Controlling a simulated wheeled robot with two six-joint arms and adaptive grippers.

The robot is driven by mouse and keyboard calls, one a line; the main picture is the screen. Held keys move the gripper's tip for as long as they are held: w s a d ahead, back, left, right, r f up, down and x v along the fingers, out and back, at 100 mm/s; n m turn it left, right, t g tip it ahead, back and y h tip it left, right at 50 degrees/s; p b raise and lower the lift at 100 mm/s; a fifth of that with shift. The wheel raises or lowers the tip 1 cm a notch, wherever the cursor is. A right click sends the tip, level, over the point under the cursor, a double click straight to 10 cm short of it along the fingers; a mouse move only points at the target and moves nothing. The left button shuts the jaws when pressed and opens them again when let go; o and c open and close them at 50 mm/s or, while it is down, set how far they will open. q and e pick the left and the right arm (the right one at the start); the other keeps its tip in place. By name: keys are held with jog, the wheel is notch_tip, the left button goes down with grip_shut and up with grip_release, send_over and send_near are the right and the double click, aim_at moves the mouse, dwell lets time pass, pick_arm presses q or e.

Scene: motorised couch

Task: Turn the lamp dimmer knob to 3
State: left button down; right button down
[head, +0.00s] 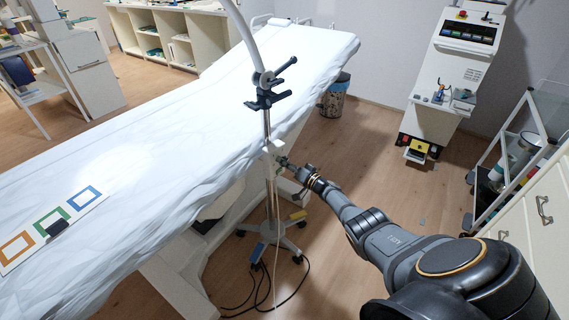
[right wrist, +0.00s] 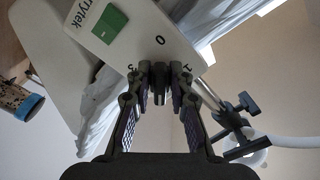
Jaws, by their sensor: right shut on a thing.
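The lamp's control box (head: 274,147) is a small pale box on the lamp stand pole beside the couch. In the right wrist view its light face (right wrist: 140,35) carries a green patch, part of a brand name and a "0". Marks at either side of the fingers are partly covered. My right gripper (head: 285,162) reaches the box from the right, and in the right wrist view its fingers (right wrist: 159,84) are closed on the dark dimmer knob (right wrist: 159,88). The fingers hide most of the knob, so I cannot tell where it points. My left gripper is not in view.
The couch (head: 150,150) with a white sheet lies left of the pole. The lamp stand's wheeled base (head: 270,243) and loose black cables (head: 250,290) are on the floor. A white machine (head: 450,70), a cart (head: 510,150) and a bin (head: 335,97) stand further off.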

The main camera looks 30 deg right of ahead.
jog(key=c, duration=1.2)
grip_release()
jog(key=shift+s+f, duration=0.1)
jog(key=shift+f, duration=0.1)
jog(key=shift+r, duration=0.1)
jog(key=v, duration=1.2)
